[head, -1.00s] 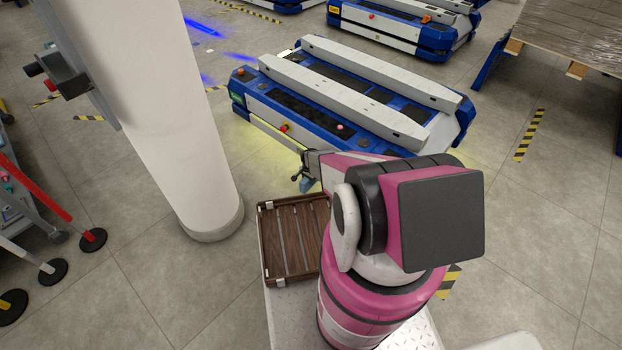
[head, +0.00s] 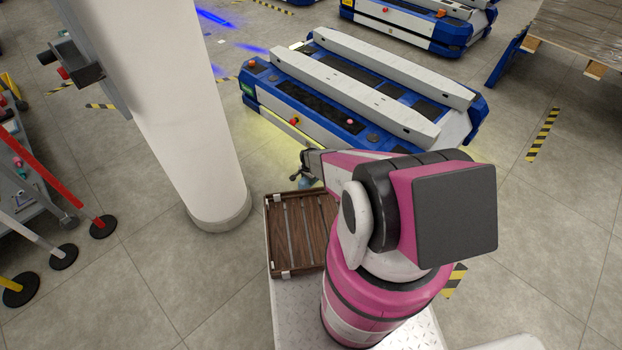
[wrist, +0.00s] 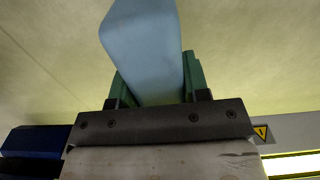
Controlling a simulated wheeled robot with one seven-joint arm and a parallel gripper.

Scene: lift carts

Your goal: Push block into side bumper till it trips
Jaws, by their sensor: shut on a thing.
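The light blue block (wrist: 150,50) fills the top middle of the wrist view, held between the green fingers of my gripper (wrist: 160,85). The nearest blue and white lift cart (head: 360,95) stands just beyond the gripper. Its side bumper (head: 275,124) runs low along the near side, with a yellow glow on the floor. My arm hides part of that side. I see no clear contact between block and bumper.
A white pillar (head: 165,110) stands left of the cart. A brown slatted tray (head: 301,235) lies on my base, near the gripper. More carts (head: 420,22) stand behind, and a loaded pallet (head: 580,35) is at upper right. Floor is open at right.

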